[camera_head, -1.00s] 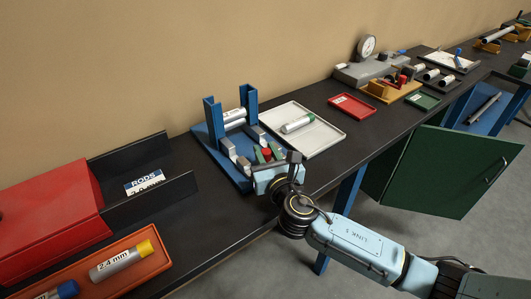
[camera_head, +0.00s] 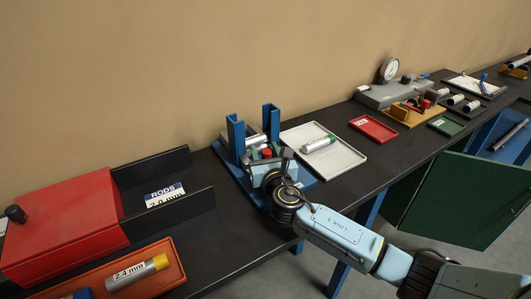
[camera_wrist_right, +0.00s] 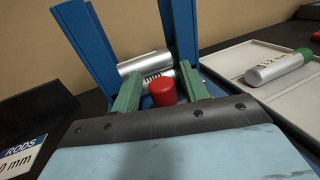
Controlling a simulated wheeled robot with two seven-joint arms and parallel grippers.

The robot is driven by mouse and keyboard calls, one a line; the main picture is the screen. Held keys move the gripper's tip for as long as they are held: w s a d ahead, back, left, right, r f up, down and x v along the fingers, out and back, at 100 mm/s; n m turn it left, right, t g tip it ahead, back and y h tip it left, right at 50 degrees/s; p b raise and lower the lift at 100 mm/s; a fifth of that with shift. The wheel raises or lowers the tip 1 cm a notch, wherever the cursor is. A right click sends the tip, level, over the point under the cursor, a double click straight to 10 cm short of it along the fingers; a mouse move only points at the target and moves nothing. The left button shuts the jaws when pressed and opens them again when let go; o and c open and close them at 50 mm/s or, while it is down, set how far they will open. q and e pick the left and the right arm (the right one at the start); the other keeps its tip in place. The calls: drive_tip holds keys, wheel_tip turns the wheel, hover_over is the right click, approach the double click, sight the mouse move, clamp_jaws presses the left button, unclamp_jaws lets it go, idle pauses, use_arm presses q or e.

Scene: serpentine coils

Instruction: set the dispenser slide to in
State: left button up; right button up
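The dispenser is a blue stand (camera_head: 303,185) with two upright posts and silver rods (camera_wrist_right: 143,64) between them; the right wrist view shows it too (camera_wrist_right: 88,42). Its slide has a red knob (camera_head: 266,153), seen close in front of the rods in the right wrist view (camera_wrist_right: 162,92). My right gripper (camera_wrist_right: 162,88) has its green fingers on either side of the red knob, with narrow gaps visible, so it looks open around the knob. It is at the front of the dispenser in the head view (camera_head: 267,155). The slide's body is mostly hidden by my gripper. My left gripper is not in view.
A white tray (camera_head: 345,161) with a green-capped rod (camera_head: 318,144) lies just right of the dispenser. A black-walled rods holder (camera_head: 150,160), a red box (camera_head: 60,225) and an orange tray (camera_head: 175,262) are to the left. Bare bench lies between holder and dispenser.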

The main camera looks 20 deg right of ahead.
drive_tip(key=shift+s, duration=0.25)
drive_tip(key=s, duration=0.4)
drive_tip(key=s+a, duration=0.1)
drive_tip(key=s, duration=0.8)
drive_tip(key=shift+a+p, duration=0.35)
drive_tip(key=shift+p, duration=0.05)
